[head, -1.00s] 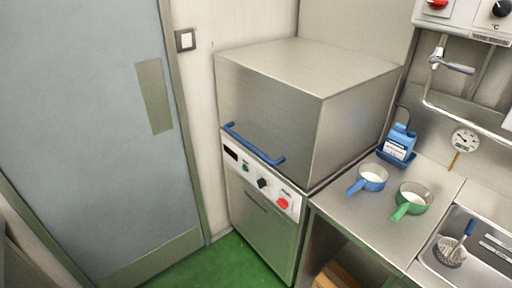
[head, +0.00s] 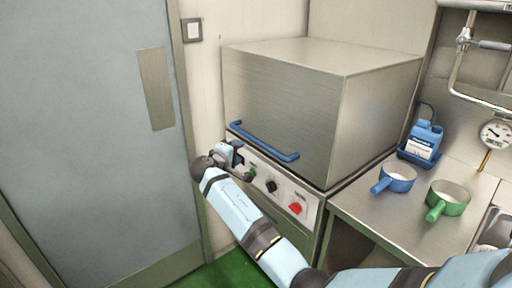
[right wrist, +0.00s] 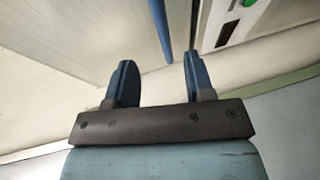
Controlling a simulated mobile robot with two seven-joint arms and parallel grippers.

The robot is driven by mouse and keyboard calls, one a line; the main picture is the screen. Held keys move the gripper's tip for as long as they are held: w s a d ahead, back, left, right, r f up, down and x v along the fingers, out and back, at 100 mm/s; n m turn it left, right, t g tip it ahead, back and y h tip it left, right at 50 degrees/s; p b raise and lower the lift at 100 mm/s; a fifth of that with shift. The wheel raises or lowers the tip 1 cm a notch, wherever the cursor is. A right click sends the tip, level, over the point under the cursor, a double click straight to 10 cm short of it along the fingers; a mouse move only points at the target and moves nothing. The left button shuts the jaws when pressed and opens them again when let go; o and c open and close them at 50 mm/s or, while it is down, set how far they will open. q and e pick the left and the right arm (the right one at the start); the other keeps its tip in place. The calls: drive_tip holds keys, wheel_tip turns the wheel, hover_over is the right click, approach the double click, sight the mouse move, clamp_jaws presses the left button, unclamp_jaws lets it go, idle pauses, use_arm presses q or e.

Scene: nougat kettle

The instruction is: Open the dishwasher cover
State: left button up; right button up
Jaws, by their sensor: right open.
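The dishwasher cover (head: 290,100) is a large brushed-steel box hood, down on the machine. Its blue bar handle (head: 262,140) runs along the lower front edge, above the control panel (head: 290,198). My right gripper (head: 236,150) is beside the handle's left end, in front of the panel's left part, and hides some of it. In the right wrist view my right gripper (right wrist: 158,78) is open and empty, its two blue fingers apart. The handle (right wrist: 160,28) shows there beyond the fingertips, not between them. My left gripper is not in view.
A steel counter (head: 462,226) to the right holds a blue pan (head: 398,178), a green pan (head: 449,199) and a blue bottle in a tray (head: 424,142). A grey door (head: 85,120) stands at the left. Green floor (head: 232,270) shows below.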

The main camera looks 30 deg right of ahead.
sight(254, 141)
drive_tip(key=x, duration=1.3)
drive_tip(key=shift+w+d, duration=0.15)
drive_tip(key=shift+d, duration=0.1)
drive_tip(key=shift+c, duration=0.2)
clamp_jaws()
